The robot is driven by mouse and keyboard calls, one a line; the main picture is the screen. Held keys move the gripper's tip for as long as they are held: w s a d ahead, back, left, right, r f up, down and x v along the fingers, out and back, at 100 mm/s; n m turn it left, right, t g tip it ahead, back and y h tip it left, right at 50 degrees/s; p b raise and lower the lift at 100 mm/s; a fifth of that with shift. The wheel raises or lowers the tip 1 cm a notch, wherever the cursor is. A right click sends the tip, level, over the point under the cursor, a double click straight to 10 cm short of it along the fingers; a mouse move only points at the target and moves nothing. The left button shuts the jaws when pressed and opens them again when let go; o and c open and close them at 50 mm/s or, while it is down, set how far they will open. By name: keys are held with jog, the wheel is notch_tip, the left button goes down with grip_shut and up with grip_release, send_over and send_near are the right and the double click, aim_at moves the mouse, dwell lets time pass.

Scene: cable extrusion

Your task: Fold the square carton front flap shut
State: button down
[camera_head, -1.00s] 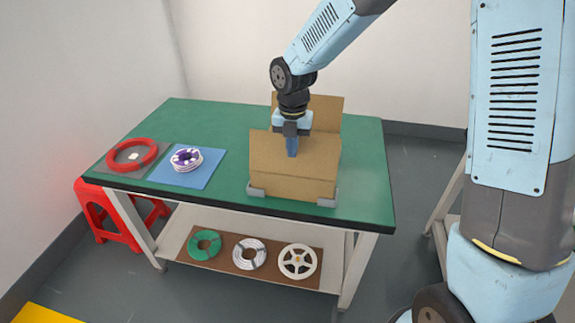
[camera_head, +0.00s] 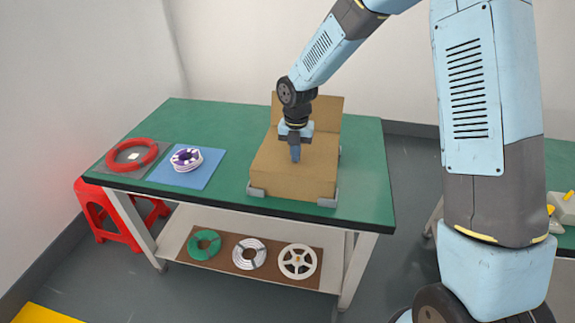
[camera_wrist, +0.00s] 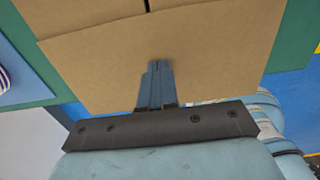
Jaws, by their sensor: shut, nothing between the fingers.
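The square carton (camera_head: 290,184) sits on the green table at its front right. Its front flap (camera_head: 270,160) lies down nearly level over the top; the flap fills much of the wrist view (camera_wrist: 215,60). Its back flap (camera_head: 328,113) stands upright behind. My gripper (camera_head: 295,160) is shut and empty, pointing down at the front flap near its middle. The fingertips (camera_wrist: 159,65) are at or very close to the cardboard; I cannot tell whether they touch. A dark slit shows beyond the flap's edge in the wrist view.
Grey corner brackets (camera_head: 328,201) hold the carton's front corners. A blue mat (camera_head: 205,178) with a white-purple coil and a red ring (camera_head: 132,142) lie to the left. Spools sit on the lower shelf (camera_head: 310,283). The table between mat and carton is clear.

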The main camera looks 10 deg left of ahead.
jog(key=shift+s+f, duration=0.1)
dwell(0.3)
notch_tip(320, 180, up, 10)
dwell(0.7)
dwell(1.2)
